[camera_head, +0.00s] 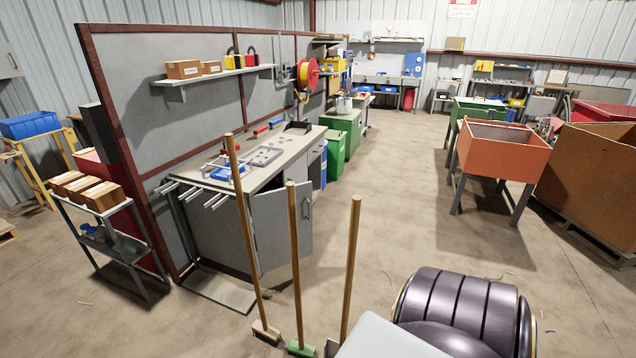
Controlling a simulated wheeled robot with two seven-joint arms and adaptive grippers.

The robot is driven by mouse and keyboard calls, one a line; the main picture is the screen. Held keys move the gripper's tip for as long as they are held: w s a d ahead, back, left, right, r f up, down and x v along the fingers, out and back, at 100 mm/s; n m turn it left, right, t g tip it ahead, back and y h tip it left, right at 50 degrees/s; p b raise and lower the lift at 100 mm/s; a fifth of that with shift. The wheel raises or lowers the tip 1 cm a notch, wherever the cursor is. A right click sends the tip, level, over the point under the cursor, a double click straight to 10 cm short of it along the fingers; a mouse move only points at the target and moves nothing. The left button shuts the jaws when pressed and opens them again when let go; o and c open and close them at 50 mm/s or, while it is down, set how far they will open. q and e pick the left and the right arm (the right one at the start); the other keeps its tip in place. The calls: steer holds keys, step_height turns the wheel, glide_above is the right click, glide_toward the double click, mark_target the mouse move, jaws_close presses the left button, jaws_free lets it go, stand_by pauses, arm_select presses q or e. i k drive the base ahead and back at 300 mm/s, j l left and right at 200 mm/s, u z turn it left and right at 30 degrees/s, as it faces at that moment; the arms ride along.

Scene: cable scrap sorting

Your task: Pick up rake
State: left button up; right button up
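Three long wooden-handled tools stand upright in the foreground. The left one (243,220) leans a little and has a tan, brush-like head. The middle one (296,260) has a green head at the floor. The right one (350,265) has a grey head, mostly hidden behind a light grey surface at the bottom edge. I cannot tell for sure which of them is the rake; no tines show. Neither of my grippers is in view.
Behind the tools is a workbench (280,165) with an open cabinet door (282,228). A shelf rack with cardboard boxes (92,191) stands left. An orange bin on legs (503,160) and a large brown bin (590,185) stand right. Open floor (400,225) lies between.

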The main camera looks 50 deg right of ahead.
mark_target(299, 347)
steer(key=l+z, duration=0.1)
steer(key=z, duration=1.4)
